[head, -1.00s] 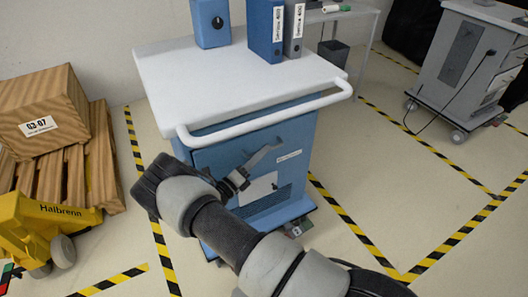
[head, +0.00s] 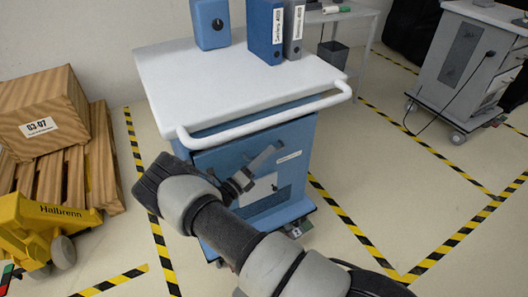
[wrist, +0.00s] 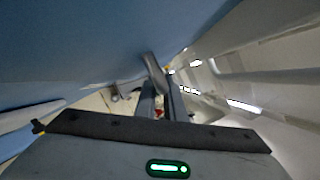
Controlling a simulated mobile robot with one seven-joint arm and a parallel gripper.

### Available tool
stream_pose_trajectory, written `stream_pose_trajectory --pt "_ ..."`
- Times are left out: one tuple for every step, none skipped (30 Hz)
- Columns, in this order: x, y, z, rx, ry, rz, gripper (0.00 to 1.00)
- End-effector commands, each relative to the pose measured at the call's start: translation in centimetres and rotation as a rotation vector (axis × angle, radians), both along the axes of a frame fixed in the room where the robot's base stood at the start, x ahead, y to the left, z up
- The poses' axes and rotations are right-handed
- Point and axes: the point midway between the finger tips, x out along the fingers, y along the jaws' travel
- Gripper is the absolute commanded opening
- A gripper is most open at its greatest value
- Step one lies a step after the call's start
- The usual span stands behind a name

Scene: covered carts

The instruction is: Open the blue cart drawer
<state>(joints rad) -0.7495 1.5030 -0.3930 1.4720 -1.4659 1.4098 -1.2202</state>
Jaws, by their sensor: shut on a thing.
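The blue cart (head: 310,150) stands in the middle of the head view, with a white top and a white push rail. Its blue drawer front (head: 215,158) carries a grey bar handle (head: 266,157) and a small white label. The front stands a little out from the body below the rail. My gripper (head: 242,178) is at the handle, shut on it; my wrist partly hides the front's lower left. In the wrist view the fingers (wrist: 162,98) close around the grey handle (wrist: 154,70), close beside the blue front (wrist: 80,45).
A blue box (head: 211,25) and two binders (head: 275,30) stand on the cart top. The white rail (head: 265,116) runs above the drawer. A yellow pallet truck (head: 45,220) with a crate is at left; a grey cart (head: 465,60) is far right.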

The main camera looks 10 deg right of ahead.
Motion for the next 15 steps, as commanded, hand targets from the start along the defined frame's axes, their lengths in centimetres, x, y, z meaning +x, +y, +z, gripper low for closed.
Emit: stream_pose_trajectory --pt "-0.8 -0.2 0.3 -0.004 0.005 -0.001 0.0" --pt "-1.4 -0.4 0.3 -0.004 0.006 0.0 0.0" --pt "-2.1 -0.6 0.4 -0.005 0.006 0.001 0.0" --pt "-2.8 -0.8 0.5 -0.005 0.007 0.0 0.0" --pt "-3.5 -1.0 0.5 -0.006 0.007 0.0 0.0" --pt "-4.5 -1.4 0.6 -0.006 0.007 0.001 0.0" --pt "-5.4 -1.7 0.6 -0.007 0.008 0.001 0.0" --pt "-6.3 -2.0 0.6 -0.007 0.008 0.001 0.0" --pt "-7.5 -2.3 0.6 -0.007 0.008 0.002 0.0" --pt "-8.4 -2.6 0.6 -0.008 0.009 0.001 0.0" --pt "-9.4 -3.0 0.6 -0.008 0.008 0.0 0.0" --pt "-10.6 -3.4 0.6 -0.009 0.008 0.001 0.0" --pt "-11.5 -3.6 0.5 -0.008 0.008 0.003 0.0" --pt "-12.4 -3.9 0.5 -0.007 0.008 0.002 0.0" --pt "-13.6 -4.3 0.5 -0.007 0.006 0.001 0.0"
